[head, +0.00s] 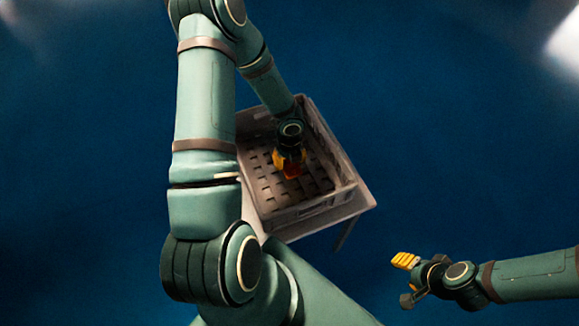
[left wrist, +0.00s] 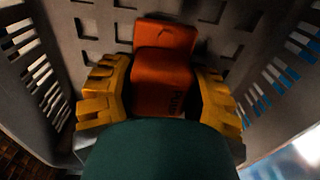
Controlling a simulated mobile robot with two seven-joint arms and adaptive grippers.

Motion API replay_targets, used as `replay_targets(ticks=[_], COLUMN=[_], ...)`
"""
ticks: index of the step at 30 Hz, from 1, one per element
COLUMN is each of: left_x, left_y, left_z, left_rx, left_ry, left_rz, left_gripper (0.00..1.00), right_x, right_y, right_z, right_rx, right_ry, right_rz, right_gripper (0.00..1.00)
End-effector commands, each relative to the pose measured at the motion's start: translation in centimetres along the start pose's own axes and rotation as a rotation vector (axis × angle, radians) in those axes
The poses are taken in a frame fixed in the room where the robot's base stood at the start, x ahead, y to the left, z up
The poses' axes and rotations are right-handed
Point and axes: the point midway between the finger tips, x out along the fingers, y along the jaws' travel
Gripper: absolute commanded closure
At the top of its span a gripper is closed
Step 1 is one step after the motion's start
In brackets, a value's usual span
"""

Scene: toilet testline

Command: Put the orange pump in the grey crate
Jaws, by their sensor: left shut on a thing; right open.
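The orange pump (left wrist: 163,75) is between the yellow fingers of my left gripper (left wrist: 160,95) in the left wrist view. The gripper is shut on it. In the head view the pump (head: 292,171) shows as a small orange patch below my left gripper (head: 288,160), inside the outline of the grey crate (head: 338,148). The crate's slotted walls and grid floor surround the pump in the left wrist view. I cannot tell whether the pump touches the floor. My right gripper (head: 406,262) is open and empty, away from the crate at the lower right.
The crate stands on a pale table (head: 362,200) whose corner and a leg show at the right. My left arm hides the crate's left side. The blue floor (head: 460,130) around it is clear.

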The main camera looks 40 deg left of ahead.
Motion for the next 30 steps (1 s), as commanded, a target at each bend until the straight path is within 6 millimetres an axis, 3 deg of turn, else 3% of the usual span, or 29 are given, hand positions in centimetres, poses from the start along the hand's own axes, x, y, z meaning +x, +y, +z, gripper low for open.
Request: replay_targets(ticks=[6, 19, 20, 21, 22, 30], left_x=[3.1, 3.6, 3.5, 3.5, 3.5, 3.5], left_y=[0.0, 0.0, 0.0, 0.0, 0.0, 0.0], left_z=[-0.1, 0.0, 0.0, 0.0, 0.0, 0.0], left_rx=[0.0, 0.0, -0.001, -0.001, -0.001, -0.001], left_ry=[0.001, 0.0, 0.001, 0.001, 0.001, 0.001], left_rz=[0.0, 0.0, 0.0, 0.0, 0.0, 0.0], left_gripper=[0.93, 0.93, 0.36, 0.22, 0.18, 0.18], right_x=[1.3, 1.6, 1.5, 1.4, 1.4, 1.4], right_y=[0.5, 0.6, 0.6, 0.5, 0.5, 0.5], right_z=[-0.1, -0.2, -0.2, -0.2, -0.2, -0.2], right_rx=[-0.001, -0.001, -0.001, -0.001, -0.001, -0.001], right_ry=[0.006, 0.008, 0.008, 0.008, 0.008, 0.008], right_rz=[0.0, 0.0, 0.0, 0.0, 0.0, 0.0], right_gripper=[0.52, 0.52, 0.52, 0.52, 0.52, 0.52])
